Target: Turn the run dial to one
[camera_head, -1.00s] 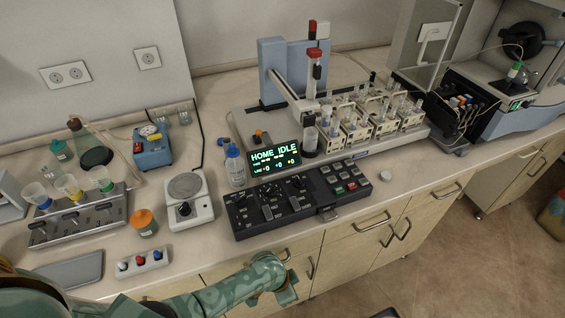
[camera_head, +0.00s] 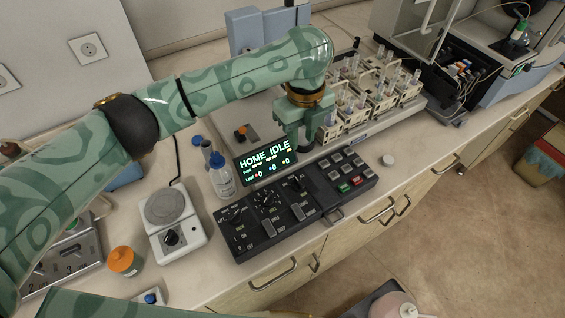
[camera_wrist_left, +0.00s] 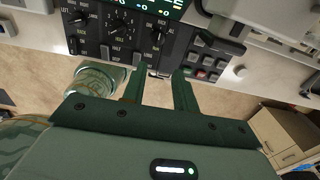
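The black control panel (camera_head: 325,205) at the bench's front edge carries three knobs in a row: left knob (camera_head: 235,213), middle knob (camera_head: 266,197) and right knob (camera_head: 296,182). In the left wrist view they show as left (camera_wrist_left: 78,17), middle (camera_wrist_left: 120,22), with a ring of small marks, and right (camera_wrist_left: 158,34). My left gripper (camera_head: 298,142) points down above the panel's back side, right of the display. Its two fingers (camera_wrist_left: 162,84) are apart with nothing between them. My right gripper is not in view.
The lit display (camera_head: 265,162) reads HOME IDLE behind the panel. Lever switches (camera_head: 298,211) and push buttons (camera_head: 345,183) share the panel. A blue-capped bottle (camera_head: 221,177) and a hotplate (camera_head: 172,222) stand left. Sample racks (camera_head: 372,105) stand behind right.

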